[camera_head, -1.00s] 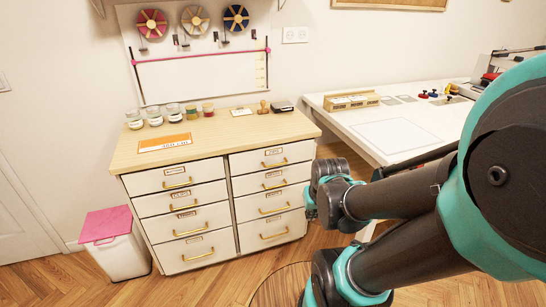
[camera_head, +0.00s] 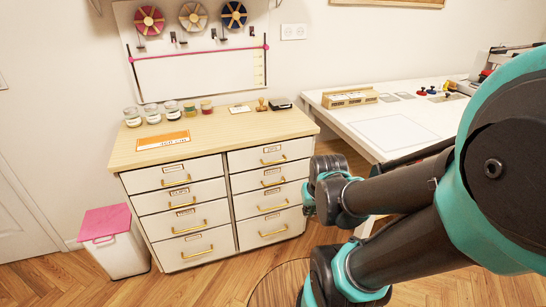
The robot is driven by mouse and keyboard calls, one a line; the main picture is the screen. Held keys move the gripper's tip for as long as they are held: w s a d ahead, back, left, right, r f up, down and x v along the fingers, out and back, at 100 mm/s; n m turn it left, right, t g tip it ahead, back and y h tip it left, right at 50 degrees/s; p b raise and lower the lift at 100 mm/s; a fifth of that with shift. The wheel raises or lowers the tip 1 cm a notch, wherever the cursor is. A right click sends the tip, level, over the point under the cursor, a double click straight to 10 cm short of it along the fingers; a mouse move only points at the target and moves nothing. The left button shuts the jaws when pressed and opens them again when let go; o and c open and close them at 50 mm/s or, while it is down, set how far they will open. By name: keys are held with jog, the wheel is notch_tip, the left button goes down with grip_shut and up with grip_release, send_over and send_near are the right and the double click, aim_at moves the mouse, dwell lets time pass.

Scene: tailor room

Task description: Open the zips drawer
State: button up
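A white cabinet with a pale wood top (camera_head: 225,128) stands against the wall, left of centre. It has two columns of white drawers with brass handles and small label plates. The lettering is too small to tell which drawer is the zips one. All the drawers appear shut, such as the top left (camera_head: 172,176), the top right (camera_head: 270,156), the bottom left (camera_head: 195,249) and the bottom right (camera_head: 269,229). My dark and teal arm reaches in from the right, its joints just right of the cabinet and apart from the drawer handles. I cannot make out gripper fingers.
A white bin with a pink lid (camera_head: 105,223) stands left of the cabinet. A white table (camera_head: 395,138) stands to the right behind my arm. Several jars and an orange-and-white card (camera_head: 163,141) are on the cabinet top. The wood floor before the drawers is clear.

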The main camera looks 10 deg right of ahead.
jog(key=o, duration=0.4)
jog(key=w+r+m, duration=0.2)
jog(key=w, duration=0.4)
jog(key=w+a+r+m, duration=0.1)
jog(key=w+r+m, duration=0.2)
jog(key=w, duration=0.3)
jog(key=w+r+m+g, duration=0.1)
jog(key=w+r+m, duration=0.1)
jog(key=w, duration=0.5)
jog(key=shift+a+r+m, duration=0.35)
jog(key=shift+r+m, duration=0.05)
jog(key=shift+r, duration=0.2)
notch_tip(320, 180, up, 3)
jog(key=m+g, duration=0.1)
jog(key=m, duration=0.7)
send_over(277, 157)
jog(key=s, duration=0.7)
jog(key=w+f, duration=0.1)
jog(key=f, duration=0.4)
jog(key=w+f, duration=0.1)
jog(key=f, duration=1.1)
jog(key=shift+w+a+f, duration=0.1)
jog(key=shift+w+a, duration=0.25)
jog(key=shift+w, duration=0.05)
jog(key=shift+c, duration=0.2)
grip_shut()
